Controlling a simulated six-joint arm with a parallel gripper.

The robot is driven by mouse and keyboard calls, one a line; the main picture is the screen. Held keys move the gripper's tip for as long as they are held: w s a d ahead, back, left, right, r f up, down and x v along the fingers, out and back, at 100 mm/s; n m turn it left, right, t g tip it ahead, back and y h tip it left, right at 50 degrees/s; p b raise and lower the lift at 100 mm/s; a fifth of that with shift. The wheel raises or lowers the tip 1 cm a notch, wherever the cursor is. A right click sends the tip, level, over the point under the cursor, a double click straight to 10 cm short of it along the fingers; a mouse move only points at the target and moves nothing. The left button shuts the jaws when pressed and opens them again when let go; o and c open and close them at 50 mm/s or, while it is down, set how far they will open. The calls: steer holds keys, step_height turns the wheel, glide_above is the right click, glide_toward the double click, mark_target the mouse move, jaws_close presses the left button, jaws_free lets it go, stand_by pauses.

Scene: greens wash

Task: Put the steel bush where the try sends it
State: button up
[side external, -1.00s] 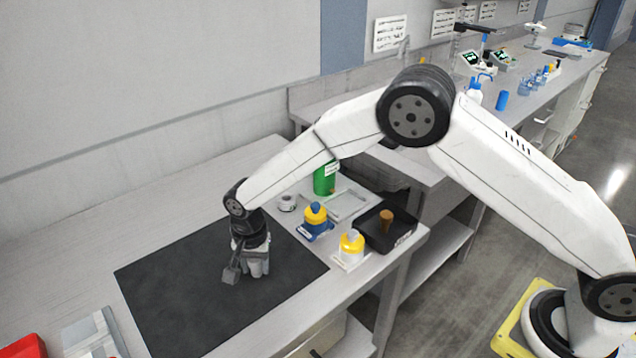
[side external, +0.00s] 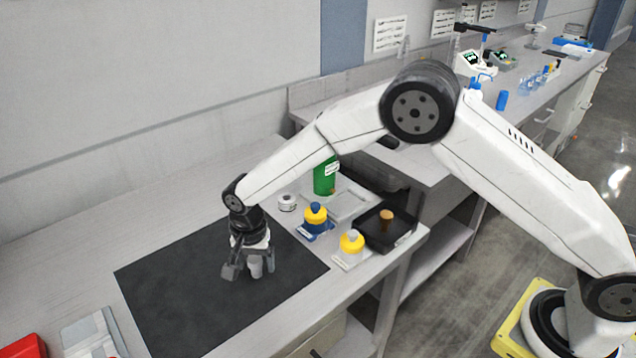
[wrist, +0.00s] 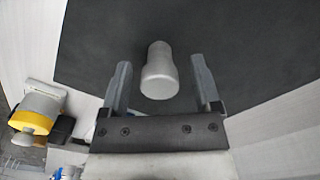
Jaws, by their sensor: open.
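A pale grey stepped cylinder, apparently the steel bush (wrist: 158,73), stands on the dark mat (side external: 185,305); it also shows in the side view (side external: 256,267). In the wrist view it has a narrower far part and a wider near part. My gripper (wrist: 160,63) is open, with one finger on each side of the cylinder and a visible gap at both. In the side view my gripper (side external: 250,268) is low over the mat, and its fingers partly hide the cylinder. I cannot tell whether its lower end touches the mat.
Right of the mat are a silver round piece (side external: 287,202), a green container (side external: 325,178), a yellow-and-blue piece (side external: 315,214), a yellow-and-grey piece (side external: 351,243) and a black tray (side external: 372,238) with an orange plug (side external: 386,220). A red box (side external: 24,347) is at left. The mat is otherwise clear.

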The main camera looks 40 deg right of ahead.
mark_target(259, 257)
step_height(259, 257, up, 11)
stand_by(0.5)
steer(key=shift+r, duration=0.1)
stand_by(0.4)
steer(key=s+d+r+n+t, duration=0.1)
steer(key=s+d+n, duration=0.1)
steer(key=s+d, duration=0.35)
steer(key=s+d+n, duration=0.2)
steer(key=d, duration=0.6)
steer(key=s+d+n, duration=0.2)
steer(key=s+d, duration=0.2)
steer(key=s, duration=0.3)
steer(key=s+d+f+n+t, duration=0.1)
steer(key=s+d+n, duration=0.2)
steer(key=s, duration=0.4)
steer(key=shift+d+f+t, duration=0.2)
steer(key=shift+d+t, duration=0.1)
steer(key=shift+d, duration=0.5)
steer(key=shift+w, duration=0.1)
